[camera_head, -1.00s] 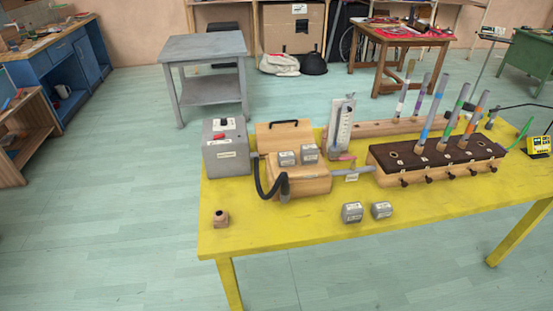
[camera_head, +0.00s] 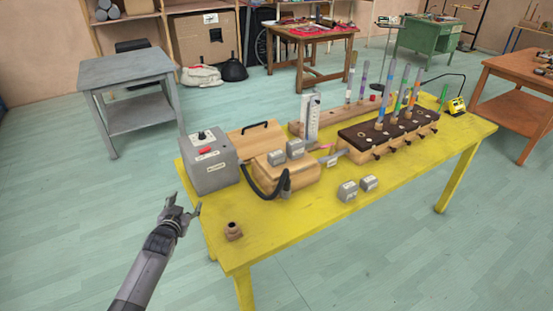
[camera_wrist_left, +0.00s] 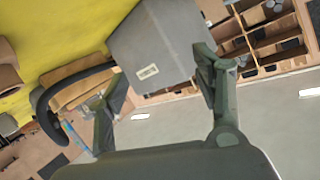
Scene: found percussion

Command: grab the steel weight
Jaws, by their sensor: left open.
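Several small grey labelled blocks look like steel weights. One weight (camera_head: 347,191) and another weight (camera_head: 369,183) stand on the front part of the yellow table (camera_head: 300,220). Two more, a left one (camera_head: 277,158) and a right one (camera_head: 295,149), sit on top of a wooden box (camera_head: 290,174). I cannot tell which one is meant. My left gripper (camera_head: 184,204) is open and empty, off the table's left edge, well left of all the weights. In the left wrist view the open fingers (camera_wrist_left: 162,72) have a grey box beyond them. My right gripper is not in view.
A grey switch box (camera_head: 208,172) stands at the table's left end, near my left gripper. A black hose (camera_head: 256,187) curves beside the wooden box. A small brown fitting (camera_head: 233,232) is at the front left corner. A dark-topped block with upright tubes (camera_head: 387,133) stands to the right.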

